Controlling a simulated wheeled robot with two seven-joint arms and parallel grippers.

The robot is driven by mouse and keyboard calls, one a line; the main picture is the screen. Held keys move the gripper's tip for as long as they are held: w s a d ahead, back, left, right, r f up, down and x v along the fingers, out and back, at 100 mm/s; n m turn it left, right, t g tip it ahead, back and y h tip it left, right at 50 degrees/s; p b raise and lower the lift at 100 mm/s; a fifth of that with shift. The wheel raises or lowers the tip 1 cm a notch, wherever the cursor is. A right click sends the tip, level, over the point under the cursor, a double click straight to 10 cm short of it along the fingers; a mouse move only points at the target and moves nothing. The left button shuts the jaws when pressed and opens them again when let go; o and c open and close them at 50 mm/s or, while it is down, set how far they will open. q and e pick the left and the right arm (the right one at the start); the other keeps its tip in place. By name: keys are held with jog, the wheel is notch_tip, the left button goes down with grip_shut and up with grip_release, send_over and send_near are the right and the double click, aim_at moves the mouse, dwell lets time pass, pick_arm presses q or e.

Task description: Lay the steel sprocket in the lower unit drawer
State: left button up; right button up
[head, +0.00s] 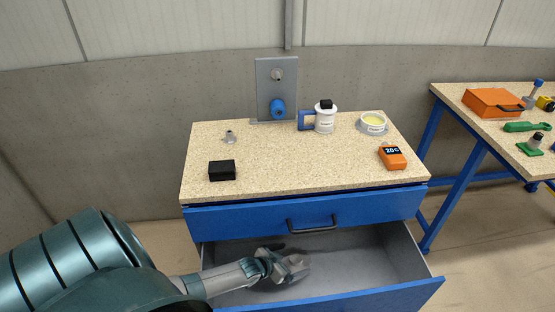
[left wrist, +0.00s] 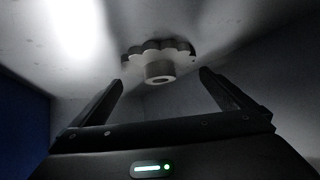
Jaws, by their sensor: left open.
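The steel sprocket (left wrist: 158,62) is a grey toothed disc with a round hub, seen in the left wrist view against the pale drawer floor. My left gripper (left wrist: 160,77) is open, with its two dark fingers apart on either side of the hub and the sprocket just beyond the tips. In the head view my left arm reaches into the open lower drawer (head: 395,292), and the gripper (head: 272,262) is low inside it. The grey sprocket (head: 299,264) shows there only in part beside the gripper. My right gripper is not in view.
The upper drawer (head: 365,213) is closed. The right part of the lower drawer is clear.

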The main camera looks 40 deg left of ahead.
pick_arm(q)
jog(key=v, duration=0.8)
jog(key=shift+p, duration=0.35)
jog(key=shift+s+a+r, duration=0.1)
jog(key=shift+s+r, duration=0.3)
jog(key=shift+s, duration=0.05)
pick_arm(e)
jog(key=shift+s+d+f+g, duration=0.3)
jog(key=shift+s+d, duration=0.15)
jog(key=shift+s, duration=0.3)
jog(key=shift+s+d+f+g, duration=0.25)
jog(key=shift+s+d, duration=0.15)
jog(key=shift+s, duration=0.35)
